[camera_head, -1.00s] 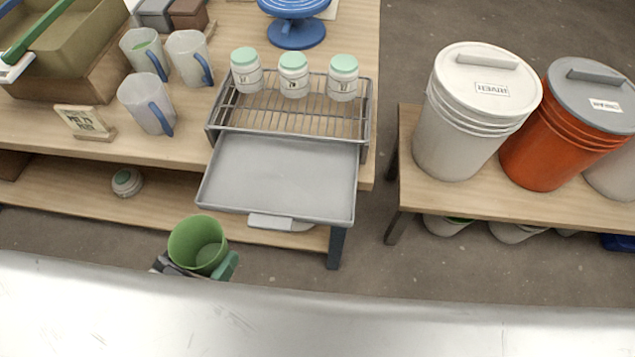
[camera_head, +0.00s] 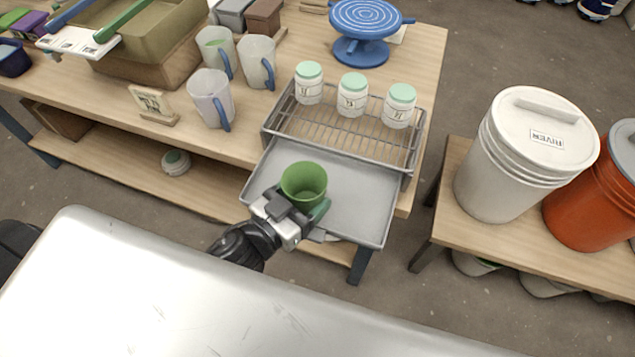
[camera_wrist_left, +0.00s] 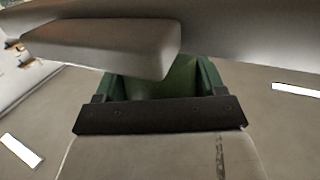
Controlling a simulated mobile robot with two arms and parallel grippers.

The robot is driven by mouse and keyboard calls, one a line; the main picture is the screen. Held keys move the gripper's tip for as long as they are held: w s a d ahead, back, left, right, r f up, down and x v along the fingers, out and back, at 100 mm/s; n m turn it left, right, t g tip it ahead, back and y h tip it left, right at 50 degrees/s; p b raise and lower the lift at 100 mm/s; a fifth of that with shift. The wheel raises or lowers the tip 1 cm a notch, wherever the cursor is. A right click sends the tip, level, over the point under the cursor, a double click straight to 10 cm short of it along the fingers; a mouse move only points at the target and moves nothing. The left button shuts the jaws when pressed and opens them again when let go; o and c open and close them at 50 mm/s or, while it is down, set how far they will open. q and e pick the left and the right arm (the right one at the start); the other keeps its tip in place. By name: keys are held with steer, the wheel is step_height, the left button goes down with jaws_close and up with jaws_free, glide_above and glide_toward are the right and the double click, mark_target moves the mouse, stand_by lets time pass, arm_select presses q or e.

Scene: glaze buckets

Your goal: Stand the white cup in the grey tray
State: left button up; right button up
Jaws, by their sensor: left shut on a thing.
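A green cup (camera_head: 304,183) is upright in my left gripper (camera_head: 299,207), which is shut on it. In the head view the cup overlaps the front left part of the grey tray (camera_head: 359,205); I cannot tell whether its base touches the tray. In the left wrist view, the cup (camera_wrist_left: 170,85) is partly hidden behind a pale grey block, which looks like the tray's handle (camera_wrist_left: 100,45). I see no plain white cup; three whitish mugs with blue handles (camera_head: 209,98) stand on the table at the back left. My right gripper is not in view.
A wire rack (camera_head: 335,128) with three white, mint-lidded jars (camera_head: 352,95) stands directly behind the tray. A blue turntable (camera_head: 365,30) is further back. A white bucket (camera_head: 520,160) and an orange bucket (camera_head: 590,215) stand on a bench at the right. The tray's right part is bare.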

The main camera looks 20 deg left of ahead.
mark_target(315, 194)
arm_select(q)
steer(key=x, duration=0.3)
steer(key=shift+r+p, duration=0.35)
steer(key=shift+w+d+f, duration=0.15)
steer(key=shift+w+f, duration=0.05)
steer(key=shift+f, duration=0.8)
steer(key=shift+s, duration=0.1)
steer(key=shift+b, duration=0.3)
steer(key=shift+f+b, duration=0.3)
steer(key=shift+f, duration=0.15)
steer(key=shift+f, duration=0.15)
